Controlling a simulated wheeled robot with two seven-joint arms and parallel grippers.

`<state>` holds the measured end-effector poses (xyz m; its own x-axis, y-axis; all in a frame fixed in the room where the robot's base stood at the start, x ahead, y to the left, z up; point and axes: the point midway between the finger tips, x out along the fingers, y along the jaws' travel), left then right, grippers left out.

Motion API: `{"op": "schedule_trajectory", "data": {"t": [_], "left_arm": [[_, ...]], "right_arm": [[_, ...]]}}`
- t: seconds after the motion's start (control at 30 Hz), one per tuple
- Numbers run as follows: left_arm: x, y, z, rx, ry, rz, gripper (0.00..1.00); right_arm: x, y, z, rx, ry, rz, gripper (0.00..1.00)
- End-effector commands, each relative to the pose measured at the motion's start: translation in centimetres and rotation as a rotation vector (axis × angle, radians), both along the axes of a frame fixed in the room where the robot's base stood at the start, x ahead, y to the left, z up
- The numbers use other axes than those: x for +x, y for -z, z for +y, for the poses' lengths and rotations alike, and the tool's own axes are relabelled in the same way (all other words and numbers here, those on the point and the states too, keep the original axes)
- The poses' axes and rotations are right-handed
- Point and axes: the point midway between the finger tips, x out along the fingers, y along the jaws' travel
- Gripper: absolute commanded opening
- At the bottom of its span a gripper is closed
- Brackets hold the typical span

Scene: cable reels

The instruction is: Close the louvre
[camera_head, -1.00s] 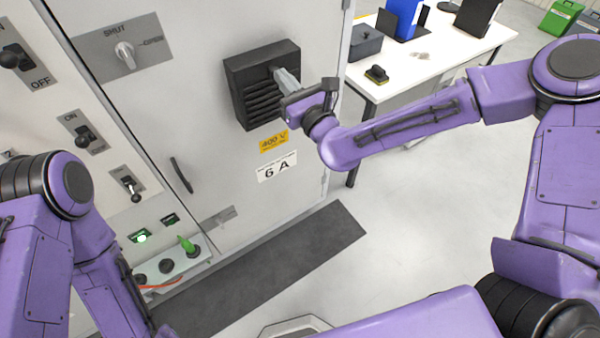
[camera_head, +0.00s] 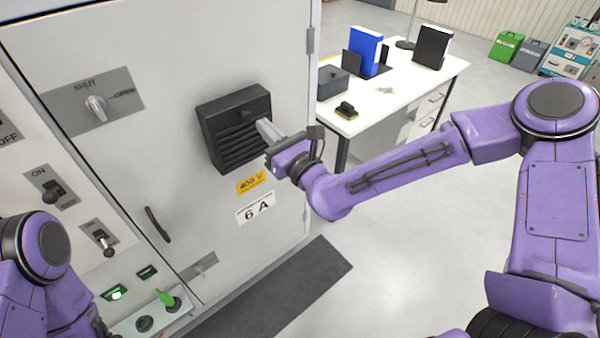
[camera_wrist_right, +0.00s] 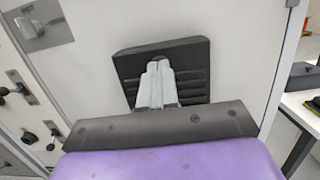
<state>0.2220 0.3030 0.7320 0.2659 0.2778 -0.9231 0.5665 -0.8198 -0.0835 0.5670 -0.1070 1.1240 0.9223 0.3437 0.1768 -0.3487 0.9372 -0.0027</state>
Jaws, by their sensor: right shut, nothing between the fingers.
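The black louvre (camera_head: 226,118) is set on the grey cabinet door, above a yellow 400 V label. Its dark horizontal slats show on the lower left part, with gaps between them. My right gripper (camera_head: 262,126) is shut and empty, its fingertips at the right part of the louvre. In the right wrist view the pale fingers (camera_wrist_right: 156,82) lie together in front of the louvre (camera_wrist_right: 194,83) and hide its middle. I cannot tell whether they touch it. My left gripper is out of view; only part of my left arm shows.
A rotary knob (camera_head: 96,104) marked SHUT sits upper left on the cabinet, with a door handle (camera_head: 158,225) below. A white table (camera_head: 385,97) with a blue binder (camera_head: 364,52) and grey box (camera_head: 333,80) stands right of the cabinet.

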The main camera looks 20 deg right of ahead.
Motion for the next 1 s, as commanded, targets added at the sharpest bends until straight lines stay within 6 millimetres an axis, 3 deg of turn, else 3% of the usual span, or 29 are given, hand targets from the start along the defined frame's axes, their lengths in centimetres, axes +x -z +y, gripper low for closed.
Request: {"op": "schedule_trajectory", "data": {"t": [0.03,0.27,0.3,0.33,0.6,0.77,1.0], "left_arm": [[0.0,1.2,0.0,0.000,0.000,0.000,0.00],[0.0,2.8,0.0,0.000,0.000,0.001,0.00],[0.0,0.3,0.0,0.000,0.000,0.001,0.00],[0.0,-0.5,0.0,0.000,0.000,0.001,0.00],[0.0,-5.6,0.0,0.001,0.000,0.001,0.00],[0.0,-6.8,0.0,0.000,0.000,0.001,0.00],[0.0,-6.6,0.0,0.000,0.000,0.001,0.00]], "right_arm": [[-1.4,0.4,-0.6,0.007,0.000,-0.001,0.00],[-6.9,-0.1,-2.6,0.009,0.002,0.000,0.00],[-6.8,-1.3,-2.6,-0.001,0.004,0.006,0.00],[-6.8,-1.3,-2.7,-0.003,0.007,0.008,0.00],[-8.1,-1.2,-3.2,-0.005,0.007,0.006,0.00],[-8.8,-0.8,-3.3,-0.001,0.001,0.006,0.00],[-8.9,-0.4,-3.3,-0.011,0.003,-0.001,0.00]]}}
